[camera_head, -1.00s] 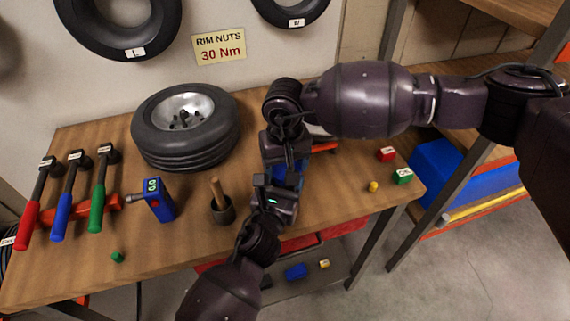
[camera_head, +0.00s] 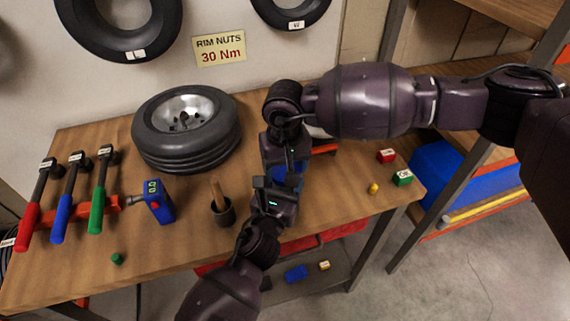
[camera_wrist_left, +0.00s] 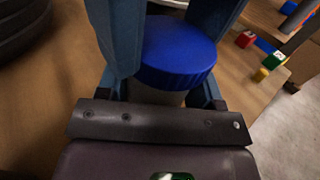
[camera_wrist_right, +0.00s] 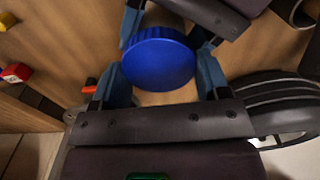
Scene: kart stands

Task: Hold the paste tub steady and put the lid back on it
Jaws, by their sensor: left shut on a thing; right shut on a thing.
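The blue lid (camera_wrist_left: 178,48) shows in the left wrist view above the pale side of the paste tub (camera_wrist_left: 155,94). It also shows from above in the right wrist view (camera_wrist_right: 158,64), between the blue fingers of my right gripper (camera_wrist_right: 163,52), which is shut on it. My left gripper (camera_head: 283,188) is shut on the tub at the middle of the bench. In the head view my right gripper (camera_head: 287,170) points down just behind it, and my arms hide most of the tub and lid. I cannot tell whether lid and tub touch.
A wheel (camera_head: 186,125) lies left of my grippers on the bench (camera_head: 330,195). Small blocks (camera_head: 402,178) lie at right.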

